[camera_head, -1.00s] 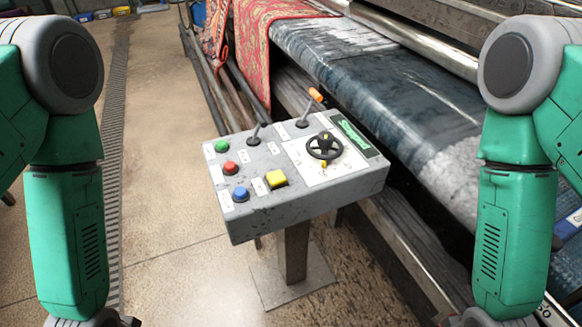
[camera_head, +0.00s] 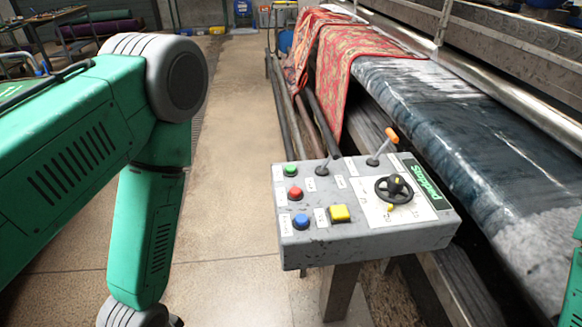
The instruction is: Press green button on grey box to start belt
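The grey control box (camera_head: 370,240) stands on a metal post right of centre. Its green button (camera_head: 290,170) is at the back left of the top face, with a red button (camera_head: 295,192) and a blue button (camera_head: 302,221) in front of it. The belt (camera_head: 430,120) runs behind the box to the right. My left arm comes in from the left and bends down, apart from the box; its gripper is below the frame. Only a sliver of my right arm shows at the right edge, and its gripper is out of view.
A red patterned rug (camera_head: 350,60) hangs over the belt's far end. The concrete floor (camera_head: 230,200) left of the box is clear.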

